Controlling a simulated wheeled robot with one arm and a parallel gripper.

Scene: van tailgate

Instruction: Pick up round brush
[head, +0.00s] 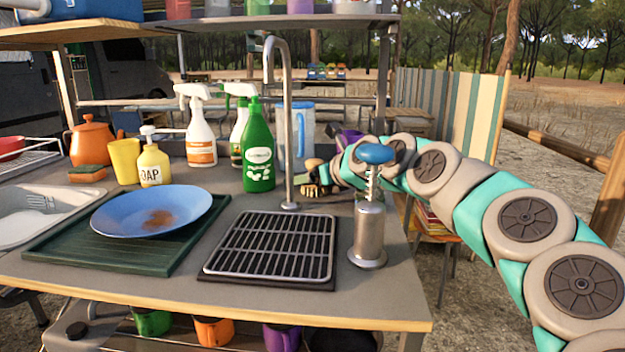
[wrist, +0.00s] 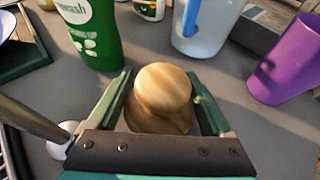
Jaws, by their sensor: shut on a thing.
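The round brush (wrist: 160,92) has a pale wooden knob on a wider wooden body. In the wrist view it sits between the two green fingers of my gripper (wrist: 161,82), which is shut on it. In the head view the brush (head: 313,166) is beyond the foot of the tap, at counter level. My gripper (head: 326,176) reaches it from the right.
A green bottle (head: 258,150) and a clear jug with a blue handle (wrist: 205,28) stand close by. The metal tap (head: 287,120) and a steel holder with a blue-topped brush (head: 368,225) stand nearer. A purple cup (wrist: 287,60) is at right.

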